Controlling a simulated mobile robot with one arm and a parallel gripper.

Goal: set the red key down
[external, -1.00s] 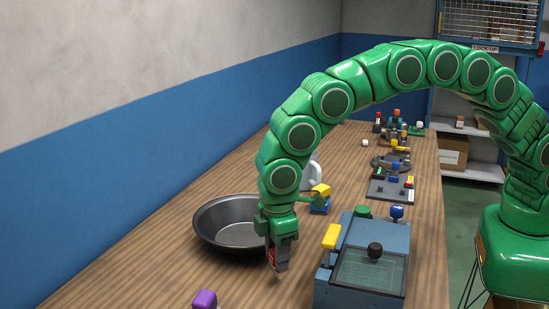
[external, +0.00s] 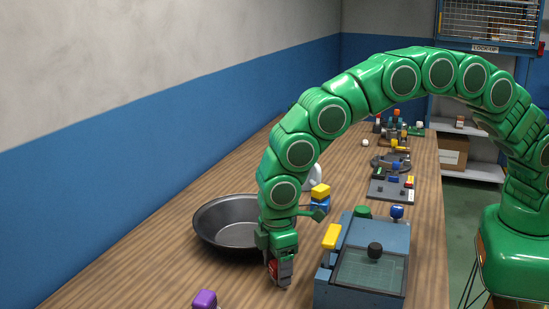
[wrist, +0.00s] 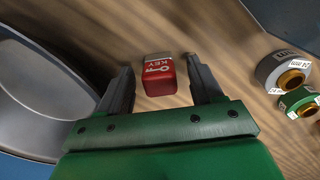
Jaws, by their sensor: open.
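The red key (wrist: 160,76) is a small red block with a white key sign and the word KEY, and a pale top end. In the wrist view it lies between the two fingers of my gripper (wrist: 163,85), with a gap on each side. In the external view the red key (external: 273,267) shows partly, at the tips of my gripper (external: 280,275), low over the wooden table between the dark pan and the blue box. My gripper is open around it. Its underside is hidden, but it appears to be at the tabletop.
The dark round pan (external: 222,238) stands just left of my gripper. The blue box (external: 338,290) with a yellow handle (external: 332,236) stands close on the right. A purple knob (external: 204,299) is at the front. Grey and green round pieces (wrist: 282,72) show in the wrist view.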

